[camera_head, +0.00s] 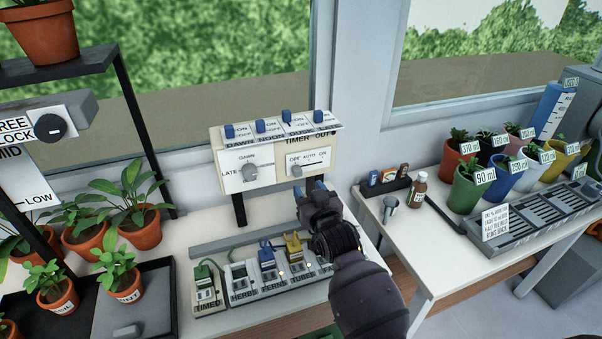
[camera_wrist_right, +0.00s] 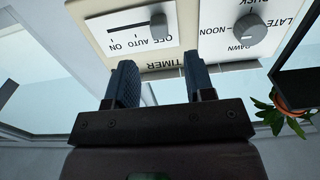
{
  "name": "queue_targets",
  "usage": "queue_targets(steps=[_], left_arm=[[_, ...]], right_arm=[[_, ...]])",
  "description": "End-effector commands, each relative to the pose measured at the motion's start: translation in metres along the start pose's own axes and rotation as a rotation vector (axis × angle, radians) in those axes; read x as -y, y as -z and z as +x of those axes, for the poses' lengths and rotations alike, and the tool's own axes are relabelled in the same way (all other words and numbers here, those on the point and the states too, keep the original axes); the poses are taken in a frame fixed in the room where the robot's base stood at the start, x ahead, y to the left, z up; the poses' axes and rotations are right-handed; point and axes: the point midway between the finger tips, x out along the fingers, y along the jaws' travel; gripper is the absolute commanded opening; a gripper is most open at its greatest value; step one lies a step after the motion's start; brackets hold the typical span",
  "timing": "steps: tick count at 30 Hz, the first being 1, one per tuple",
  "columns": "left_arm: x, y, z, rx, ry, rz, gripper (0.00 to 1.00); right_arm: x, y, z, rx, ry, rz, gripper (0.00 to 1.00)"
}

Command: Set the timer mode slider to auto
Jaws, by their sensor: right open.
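The timer mode slider is a grey knob (camera_head: 297,170) on the lower right of a cream control panel (camera_head: 275,178), in a white plate marked OFF, AUTO and ON. The knob stands at the OFF end of its slot. In the right wrist view the panel appears upside down, with the slider knob (camera_wrist_right: 158,27) beside the OFF mark. My right gripper (camera_head: 314,186) is just below and in front of the slider plate. Its two blue-grey fingers (camera_wrist_right: 160,62) are apart with nothing between them, and they look clear of the knob. My left gripper is out of view.
A round dial (camera_head: 250,171) sits left of the slider, and blue switches (camera_head: 287,124) line the panel's top. Plugs in sockets (camera_head: 268,265) stand on the table below. Potted plants (camera_head: 139,226) are at left; a brown bottle (camera_head: 418,190) and coloured pots are at right.

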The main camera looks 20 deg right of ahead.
Motion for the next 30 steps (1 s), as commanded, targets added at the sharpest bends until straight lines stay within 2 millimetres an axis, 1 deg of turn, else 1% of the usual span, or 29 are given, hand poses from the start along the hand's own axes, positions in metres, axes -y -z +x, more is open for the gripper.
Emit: queue_targets(steps=[1,6,12,15,21,28,29,30], left_arm=[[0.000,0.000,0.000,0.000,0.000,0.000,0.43],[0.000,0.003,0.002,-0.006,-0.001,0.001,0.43],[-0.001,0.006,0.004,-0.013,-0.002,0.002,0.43],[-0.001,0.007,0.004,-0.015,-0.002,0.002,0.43],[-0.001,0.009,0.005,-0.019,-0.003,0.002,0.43],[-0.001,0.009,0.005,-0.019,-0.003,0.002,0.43],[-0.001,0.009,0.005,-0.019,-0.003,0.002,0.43],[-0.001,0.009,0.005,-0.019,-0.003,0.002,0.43]], right_arm=[[0.000,0.001,0.009,-0.001,0.001,0.000,0.49],[0.000,0.000,0.036,0.000,0.001,0.000,0.49],[0.000,0.000,0.061,0.000,0.000,0.001,0.49],[0.000,0.000,0.069,0.001,0.000,0.000,0.49],[-0.001,0.000,0.076,0.001,0.000,0.000,0.49],[0.000,0.000,0.076,0.001,0.000,0.000,0.49],[0.000,0.000,0.076,0.001,0.000,0.000,0.47],[0.000,0.000,0.076,0.001,0.000,0.000,0.41]])
